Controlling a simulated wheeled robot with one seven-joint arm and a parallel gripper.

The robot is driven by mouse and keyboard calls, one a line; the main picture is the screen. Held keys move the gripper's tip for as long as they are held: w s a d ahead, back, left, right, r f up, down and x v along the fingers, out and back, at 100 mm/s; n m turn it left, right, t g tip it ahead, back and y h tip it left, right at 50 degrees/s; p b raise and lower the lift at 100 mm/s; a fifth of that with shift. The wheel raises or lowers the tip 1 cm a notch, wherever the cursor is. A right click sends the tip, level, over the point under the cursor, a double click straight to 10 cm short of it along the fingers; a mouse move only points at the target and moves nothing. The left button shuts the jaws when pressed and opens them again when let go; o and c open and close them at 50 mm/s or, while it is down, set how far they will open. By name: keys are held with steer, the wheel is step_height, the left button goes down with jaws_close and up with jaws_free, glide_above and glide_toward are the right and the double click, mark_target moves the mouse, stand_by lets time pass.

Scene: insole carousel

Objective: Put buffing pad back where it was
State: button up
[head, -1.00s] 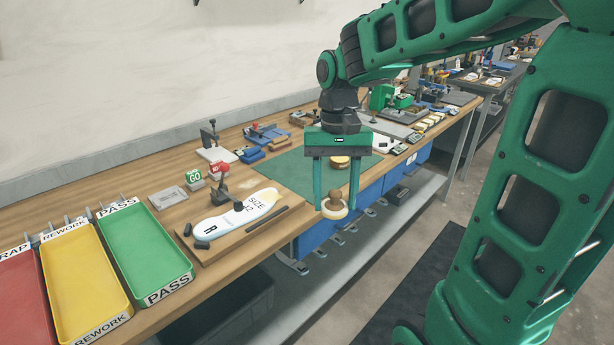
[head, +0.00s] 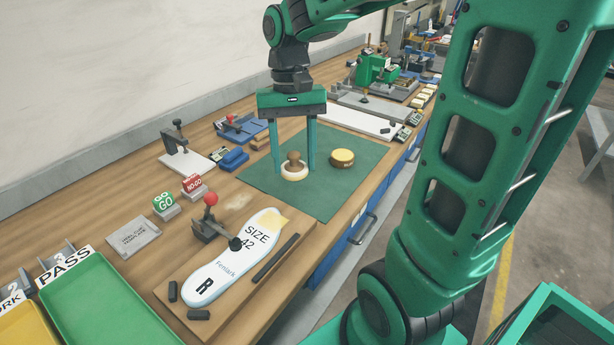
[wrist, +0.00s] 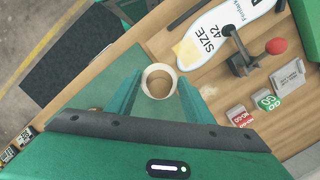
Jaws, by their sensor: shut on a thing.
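The buffing pad (head: 294,173) has a round wooden knob on a pale round base. My gripper (head: 294,165) is shut on it, with one finger on each side, pointing down. The pad looks upright over the left part of the green mat (head: 330,195). I cannot tell whether its base touches the mat. In the wrist view the pad (wrist: 158,81) sits between my two fingertips (wrist: 157,88), seen from above as a pale ring with a brown middle.
A round yellow-topped tin (head: 342,158) stands on the mat, right of the pad. A clamped insole (head: 235,255) lies on a wooden board in front. Blue blocks (head: 233,159) and a small clamp stand (head: 185,155) are to the left. The mat's front part is clear.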

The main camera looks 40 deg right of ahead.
steer(key=shift+w, duration=0.3)
steer(key=w+d+f, duration=0.1)
steer(key=d+f, duration=0.1)
steer(key=d, duration=0.1)
steer(key=w+d+f, duration=0.1)
steer(key=d+f, duration=0.1)
steer(key=d, duration=0.2)
steer(key=w+d+f, duration=0.1)
steer(key=d+f, duration=0.2)
steer(key=d, duration=0.1)
steer(key=shift+w, duration=0.25)
steer(key=shift+f, duration=2)
steer(key=o, duration=1)
steer(key=shift+f, duration=0.1)
